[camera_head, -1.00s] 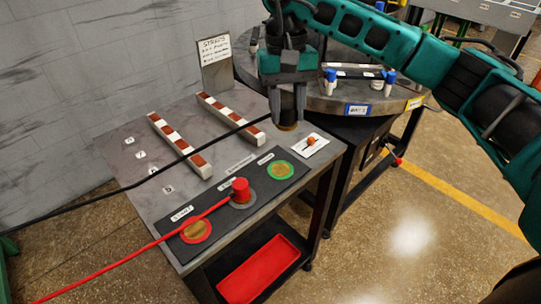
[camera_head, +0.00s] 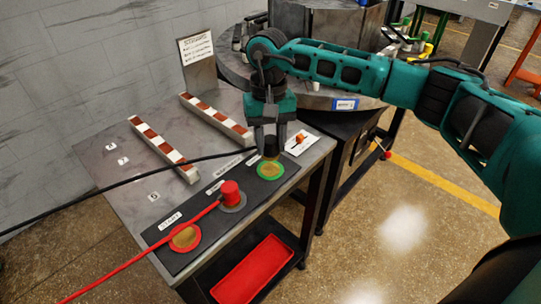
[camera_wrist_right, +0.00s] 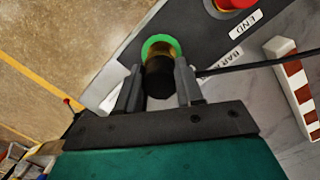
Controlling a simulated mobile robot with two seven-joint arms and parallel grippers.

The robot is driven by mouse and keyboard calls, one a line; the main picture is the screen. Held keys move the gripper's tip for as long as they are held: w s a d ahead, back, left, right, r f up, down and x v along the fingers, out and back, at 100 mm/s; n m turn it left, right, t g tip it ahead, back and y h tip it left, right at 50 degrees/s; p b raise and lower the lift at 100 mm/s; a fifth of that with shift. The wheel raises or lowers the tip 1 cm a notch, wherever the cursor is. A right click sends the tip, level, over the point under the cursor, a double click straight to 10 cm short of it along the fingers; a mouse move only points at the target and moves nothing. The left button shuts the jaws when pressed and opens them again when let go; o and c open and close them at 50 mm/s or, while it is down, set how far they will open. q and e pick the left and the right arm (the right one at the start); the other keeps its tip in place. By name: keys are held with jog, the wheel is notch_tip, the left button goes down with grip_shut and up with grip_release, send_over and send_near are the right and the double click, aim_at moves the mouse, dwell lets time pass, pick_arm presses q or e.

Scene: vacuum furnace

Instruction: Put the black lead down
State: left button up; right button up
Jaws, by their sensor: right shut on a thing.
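My right gripper (camera_head: 270,145) points down, shut on the black plug of the black lead (camera_head: 150,176). The plug (camera_wrist_right: 159,78) shows between its fingers in the right wrist view. It is over or at the brass disc with the green ring (camera_head: 271,170) on the dark strip; I cannot tell whether it touches. The black cable runs left from the gripper across the table. A red plug (camera_head: 230,192) with a red lead (camera_head: 140,254) stands on the middle disc. The red-ringed disc (camera_head: 184,237) at the START label is bare. My left gripper is not in view.
Two red-and-white striped bars (camera_head: 163,149) lie on the grey table (camera_head: 112,188) behind the strip. A white card with an orange knob (camera_head: 299,139) is close right of the gripper. A red tray (camera_head: 252,270) is below. A round table (camera_head: 318,95) stands behind.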

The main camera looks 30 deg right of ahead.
aim_at(270, 156)
jog(key=shift+f, duration=2.25)
jog(key=shift+f+b, duration=0.25)
jog(key=shift+b, duration=0.1)
jog(key=o, duration=1.1)
jog(key=shift+r, duration=0.1)
jog(key=shift+o, duration=0.2)
jog(key=shift+r+p, duration=0.2)
jog(key=shift+p, duration=0.1)
jog(key=r, duration=0.4)
jog(key=w+r, duration=0.1)
jog(key=r, duration=0.7)
jog(key=shift+w+d, duration=0.2)
jog(key=shift+f, duration=0.1)
